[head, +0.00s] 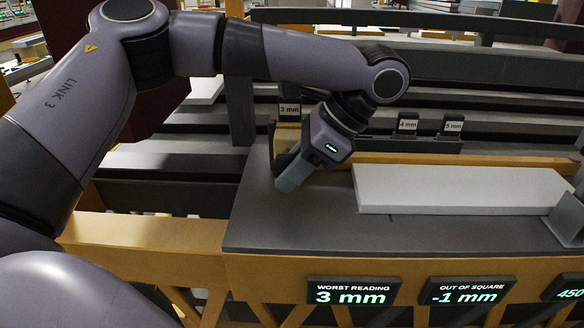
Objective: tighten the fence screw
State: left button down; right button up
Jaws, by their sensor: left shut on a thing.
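My left gripper (287,181) reaches down over the dark grey table (300,225) near its left end. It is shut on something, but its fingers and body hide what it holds. The fence screw cannot be made out in this view. A grey angled part (568,218) stands at the right edge, touching or close to the end of a white board (460,188); I cannot tell if it is the fence. My right gripper is not in view.
Tags for 3 mm (289,110), 4 mm (408,124) and 5 mm (453,126) stand behind the table. Front displays read worst reading 3 mm (352,292) and out of square -1 mm (470,291). The tabletop in front of the board is clear.

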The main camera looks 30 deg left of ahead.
pick_arm(q)
jog(key=shift+s+d+f+g+y, duration=0.15)
jog(key=shift+s+f+g+y, duration=0.05)
jog(key=shift+f+g+y, duration=0.25)
jog(key=shift+r, duration=0.1)
jog(key=c, duration=1.3)
grip_release()
jog(key=shift+r, duration=0.35)
jog(key=shift+v, duration=3.45)
jog(key=shift+f, duration=0.1)
